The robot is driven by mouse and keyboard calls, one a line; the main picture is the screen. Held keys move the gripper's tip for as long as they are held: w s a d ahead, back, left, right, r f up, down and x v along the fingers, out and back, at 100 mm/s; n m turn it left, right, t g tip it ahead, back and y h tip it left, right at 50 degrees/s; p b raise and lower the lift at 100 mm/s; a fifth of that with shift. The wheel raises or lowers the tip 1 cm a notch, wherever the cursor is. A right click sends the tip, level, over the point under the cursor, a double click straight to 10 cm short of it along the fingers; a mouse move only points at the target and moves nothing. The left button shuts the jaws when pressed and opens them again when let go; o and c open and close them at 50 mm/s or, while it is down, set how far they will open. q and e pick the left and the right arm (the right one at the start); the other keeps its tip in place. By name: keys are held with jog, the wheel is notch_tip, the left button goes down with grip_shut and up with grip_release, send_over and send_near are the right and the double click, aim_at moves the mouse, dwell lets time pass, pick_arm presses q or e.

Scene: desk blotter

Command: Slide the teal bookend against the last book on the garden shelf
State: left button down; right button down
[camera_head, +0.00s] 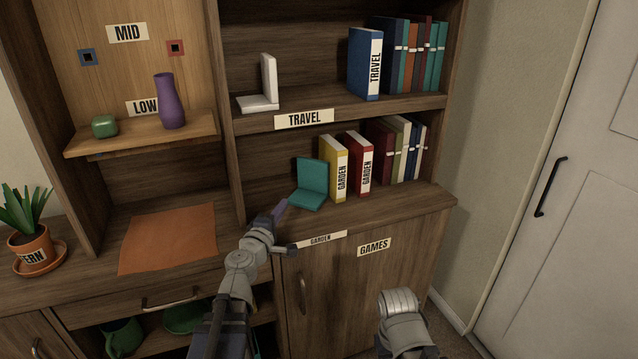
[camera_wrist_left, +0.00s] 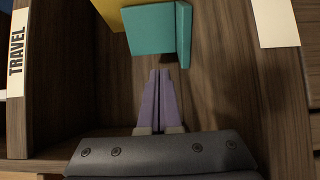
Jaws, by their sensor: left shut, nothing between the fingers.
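The teal bookend (camera_head: 312,175) stands on the lower shelf, left of the yellow garden book (camera_head: 333,168). A red garden book (camera_head: 358,163) stands right of the yellow one. Whether the bookend touches the yellow book, I cannot tell. The garden label (camera_head: 320,239) is on the shelf's front edge. My left gripper (camera_head: 281,207) is shut and empty, just left of the bookend. In the left wrist view its purple fingers (camera_wrist_left: 158,76) are together, pointing at the bookend (camera_wrist_left: 154,30), with a small gap visible. My right arm shows at the bottom; its gripper does not.
The upper travel shelf (camera_head: 345,110) overhangs the lower one, with a white bookend (camera_head: 265,88) and a blue travel book (camera_head: 365,65). More books (camera_head: 400,148) stand right of the red one. A wooden divider rises on the left.

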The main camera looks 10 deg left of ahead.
pick_arm(q)
jog(key=shift+s+a+h, duration=0.15)
jog(key=shift+s+h, duration=0.15)
jog(key=shift+s, duration=0.05)
send_near(315, 181)
jog(key=w+a, duration=0.4)
jog(key=shift+w, duration=0.15)
jog(key=shift+w+d, duration=0.75)
jog(key=shift+d, duration=0.15)
jog(key=shift+w+d, duration=0.5)
jog(key=shift+d, duration=0.2)
pick_arm(e)
jog(key=shift+w+d, duration=0.3)
jog(key=shift+d, duration=0.1)
pick_arm(q)
jog(key=shift+d, duration=0.1)
jog(key=shift+w+d, duration=0.7)
jog(key=shift+s, duration=0.1)
